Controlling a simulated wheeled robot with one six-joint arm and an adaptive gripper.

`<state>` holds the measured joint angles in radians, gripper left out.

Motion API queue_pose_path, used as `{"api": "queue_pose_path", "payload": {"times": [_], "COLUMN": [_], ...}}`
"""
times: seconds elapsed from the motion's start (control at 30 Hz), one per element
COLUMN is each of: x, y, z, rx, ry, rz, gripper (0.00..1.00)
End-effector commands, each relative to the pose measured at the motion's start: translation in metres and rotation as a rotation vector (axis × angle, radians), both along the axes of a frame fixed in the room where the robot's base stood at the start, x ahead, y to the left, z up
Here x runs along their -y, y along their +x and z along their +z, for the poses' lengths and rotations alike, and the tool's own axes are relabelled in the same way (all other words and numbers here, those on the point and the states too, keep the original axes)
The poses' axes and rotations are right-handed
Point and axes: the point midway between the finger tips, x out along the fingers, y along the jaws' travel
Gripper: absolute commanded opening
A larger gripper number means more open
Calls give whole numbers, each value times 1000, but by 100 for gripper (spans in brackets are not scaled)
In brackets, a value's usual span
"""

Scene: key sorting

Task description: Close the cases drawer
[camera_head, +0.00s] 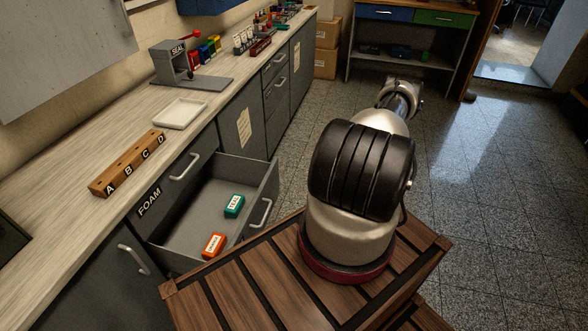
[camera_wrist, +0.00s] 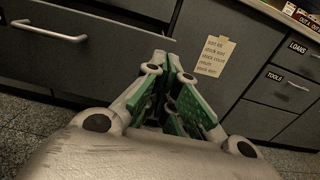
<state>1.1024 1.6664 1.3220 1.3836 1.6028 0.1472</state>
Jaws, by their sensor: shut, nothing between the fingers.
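A grey drawer (camera_head: 194,247) stands pulled out from the counter at the left in the head view. A green case (camera_head: 234,206) and an orange case (camera_head: 214,244) lie inside it, apart from each other. Its front, with a silver handle (camera_head: 262,212), faces right. My gripper (camera_wrist: 165,63) shows in the wrist view, shut and empty, with green pads, in front of the cabinet fronts. A grey front with a long handle (camera_wrist: 48,37) is to its left there; I cannot tell whether it is the open drawer. The head view does not show my fingers.
A FOAM label (camera_head: 149,202) is on the counter front above the open drawer. The counter holds a wooden A-B-C-D block (camera_head: 127,164), a white tray (camera_head: 180,113) and a seal press (camera_head: 178,62). The tiled floor (camera_head: 465,180) at right is clear.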

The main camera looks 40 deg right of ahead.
Motion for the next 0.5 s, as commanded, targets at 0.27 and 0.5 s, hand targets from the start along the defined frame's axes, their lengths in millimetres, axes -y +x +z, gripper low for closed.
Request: {"api": "queue_pose_path", "payload": {"times": [0.27,0.5], "x": [-30,-61], "y": [36,76], "z": [0,0], "rx": [-4,-4], "ry": [3,1], "rz": [7,7], "gripper": [0,0]}}
